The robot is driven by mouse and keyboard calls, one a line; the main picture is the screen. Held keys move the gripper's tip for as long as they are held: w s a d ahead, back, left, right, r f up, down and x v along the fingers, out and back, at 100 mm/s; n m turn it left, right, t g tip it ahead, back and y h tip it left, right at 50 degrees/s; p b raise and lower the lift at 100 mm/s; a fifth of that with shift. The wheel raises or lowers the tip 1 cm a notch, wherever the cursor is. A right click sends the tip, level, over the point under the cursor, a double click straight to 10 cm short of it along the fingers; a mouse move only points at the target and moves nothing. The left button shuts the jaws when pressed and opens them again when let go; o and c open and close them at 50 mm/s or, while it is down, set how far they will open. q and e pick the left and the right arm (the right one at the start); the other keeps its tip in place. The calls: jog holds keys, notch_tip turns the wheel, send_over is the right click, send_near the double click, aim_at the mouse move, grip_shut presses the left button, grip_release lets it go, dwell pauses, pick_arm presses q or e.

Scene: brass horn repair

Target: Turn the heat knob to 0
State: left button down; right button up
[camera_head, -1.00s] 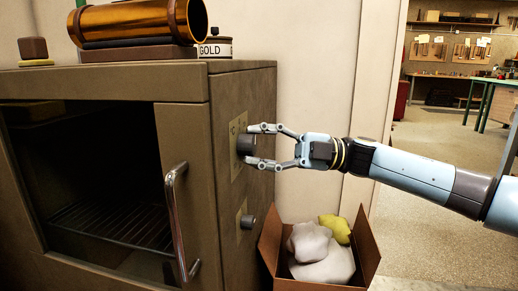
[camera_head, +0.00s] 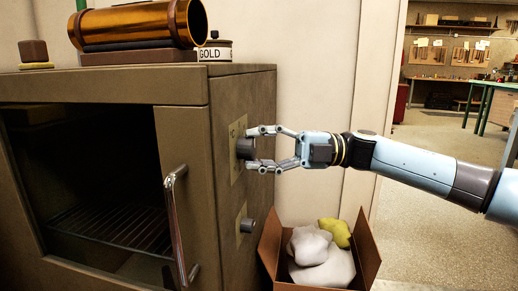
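A brown oven (camera_head: 180,88) with a dark window stands at the left. Its right side carries two dark knobs on pale plates: an upper knob (camera_head: 244,148) and a lower knob (camera_head: 247,224). The plate markings are too small to read, so I cannot tell which is the heat knob or its setting. My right gripper (camera_head: 256,148) comes in from the right, level with the upper knob. My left gripper is not in view.
An open cardboard box (camera_head: 372,250) with grey and yellow lumps stands below my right arm. A brass cylinder (camera_head: 130,24) and a GOLD tin (camera_head: 215,52) sit on the oven top. The oven door's handle (camera_head: 176,220) sticks out at the front.

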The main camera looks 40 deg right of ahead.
jog(key=o, duration=0.5)
jog(key=shift+c, duration=0.2)
jog(key=r+v, duration=0.1)
jog(key=v, duration=1.1)
jog(key=shift+f, duration=0.5)
